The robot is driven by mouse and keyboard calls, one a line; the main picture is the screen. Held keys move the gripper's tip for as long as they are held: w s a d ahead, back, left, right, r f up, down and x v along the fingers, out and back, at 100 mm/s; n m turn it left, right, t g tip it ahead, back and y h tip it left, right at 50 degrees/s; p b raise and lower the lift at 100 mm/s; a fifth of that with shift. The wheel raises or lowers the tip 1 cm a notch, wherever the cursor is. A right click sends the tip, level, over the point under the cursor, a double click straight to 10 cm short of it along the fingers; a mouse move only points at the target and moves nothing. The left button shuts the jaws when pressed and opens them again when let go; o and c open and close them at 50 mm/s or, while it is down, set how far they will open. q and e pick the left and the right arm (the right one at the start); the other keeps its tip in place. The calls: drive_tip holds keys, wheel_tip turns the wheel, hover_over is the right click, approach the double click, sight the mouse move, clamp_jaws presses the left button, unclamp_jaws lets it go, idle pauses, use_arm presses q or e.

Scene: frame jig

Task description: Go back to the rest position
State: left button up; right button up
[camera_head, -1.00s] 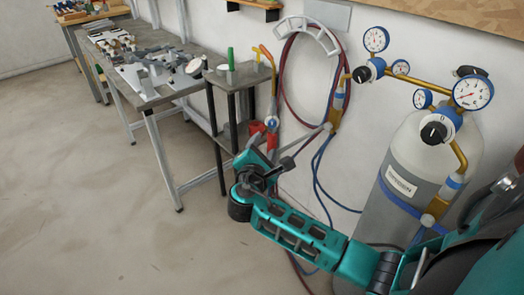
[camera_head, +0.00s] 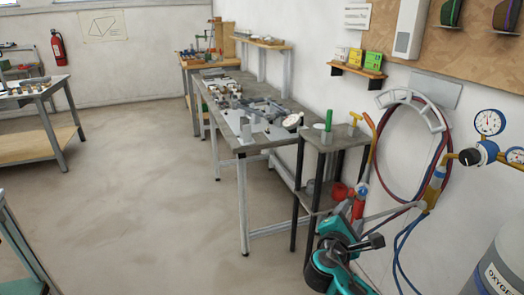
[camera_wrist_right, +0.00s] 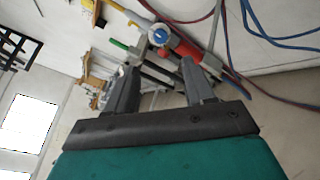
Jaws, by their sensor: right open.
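My right gripper (camera_head: 374,242) is at the lower right of the head view, at the end of my teal arm. It appears in front of the small stand (camera_head: 338,138) and the red-handled torch (camera_head: 345,191). In the right wrist view, the two dark fingers of the gripper (camera_wrist_right: 158,76) are spread apart with nothing held between them. The stand's green rod (camera_wrist_right: 122,45) and the torch parts show beyond the fingertips. My left gripper is not in view.
A long workbench (camera_head: 225,110) with metal jig parts stands left of the stand. An oxygen cylinder (camera_head: 495,270) and coiled hoses (camera_head: 388,150) are at the right wall. Another table (camera_head: 35,90) stands at the far left. The concrete floor (camera_head: 130,200) between is clear.

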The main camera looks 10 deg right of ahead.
drive_tip(key=s+a+f+m+g+y, duration=0.1)
drive_tip(key=s+a+f+m+y, duration=0.3)
drive_tip(key=f, duration=0.4)
drive_tip(key=s+a+f+m+y, duration=0.1)
drive_tip(key=s+a+f+y, duration=0.4)
drive_tip(key=s+a+f, duration=0.15)
drive_tip(key=s+a+f+m+y, duration=0.1)
drive_tip(key=s+a+m+y, duration=0.4)
drive_tip(key=s+m, duration=0.5)
drive_tip(key=shift+s+a+f, duration=0.3)
drive_tip(key=shift+a+f, duration=0.1)
drive_tip(key=shift+a, duration=0.05)
drive_tip(key=shift+c, duration=1)
drive_tip(key=shift+d, duration=0.1)
